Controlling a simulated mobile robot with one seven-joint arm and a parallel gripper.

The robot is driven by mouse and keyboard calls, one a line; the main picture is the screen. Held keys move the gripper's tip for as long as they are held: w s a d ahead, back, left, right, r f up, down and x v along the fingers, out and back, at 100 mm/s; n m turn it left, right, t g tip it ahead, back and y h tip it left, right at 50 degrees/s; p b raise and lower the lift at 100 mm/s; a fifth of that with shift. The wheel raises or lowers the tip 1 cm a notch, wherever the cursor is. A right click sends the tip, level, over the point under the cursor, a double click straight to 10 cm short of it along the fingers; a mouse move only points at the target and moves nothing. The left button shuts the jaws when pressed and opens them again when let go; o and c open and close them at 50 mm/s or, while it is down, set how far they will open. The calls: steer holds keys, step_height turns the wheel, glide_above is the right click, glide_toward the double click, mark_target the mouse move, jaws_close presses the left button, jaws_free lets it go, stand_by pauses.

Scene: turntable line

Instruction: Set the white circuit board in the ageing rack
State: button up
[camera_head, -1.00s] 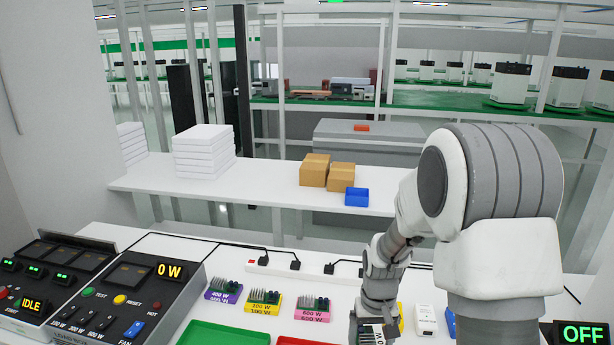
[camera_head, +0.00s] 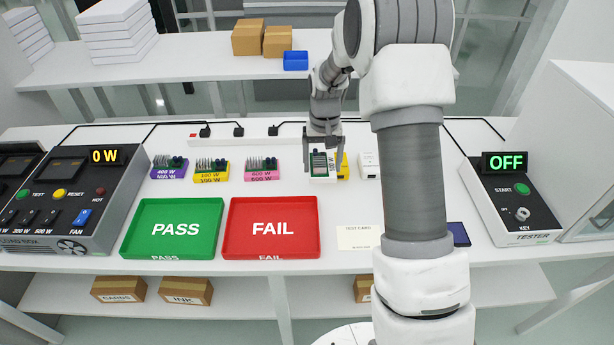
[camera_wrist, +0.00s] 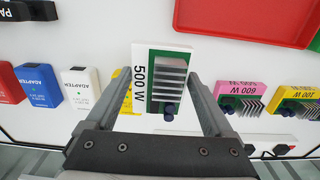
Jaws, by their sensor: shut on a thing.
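The white circuit board (camera_head: 322,178), with grey heatsink fins on a green plate, is at the back of the worktable in the head view. In the wrist view the board (camera_wrist: 139,85) reads "500 W" and sits between my two fingers. My gripper (camera_wrist: 166,88) is shut on it; it also shows from above in the head view (camera_head: 322,146). I cannot tell whether the board is clear of the table. I cannot make out the ageing rack in the current views.
Purple (camera_head: 169,173), yellow (camera_head: 209,176) and pink (camera_head: 262,175) boards stand left of it. A white adapter (camera_head: 368,172) is close on its right. Green PASS (camera_head: 128,240) and red FAIL (camera_head: 229,240) trays lie in front. A tester (camera_head: 520,210) stands right. Cables run behind.

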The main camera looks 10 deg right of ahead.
mark_target(310, 165)
steer(key=w+a+f, duration=0.1)
steer(key=a+f, duration=0.1)
steer(key=shift+w+a, duration=0.4)
steer(key=shift+f, duration=2)
steer(key=shift+f+b, duration=0.1)
steer(key=shift+b, duration=0.2)
steer(key=shift+f, duration=0.15)
steer(key=o, duration=1.5)
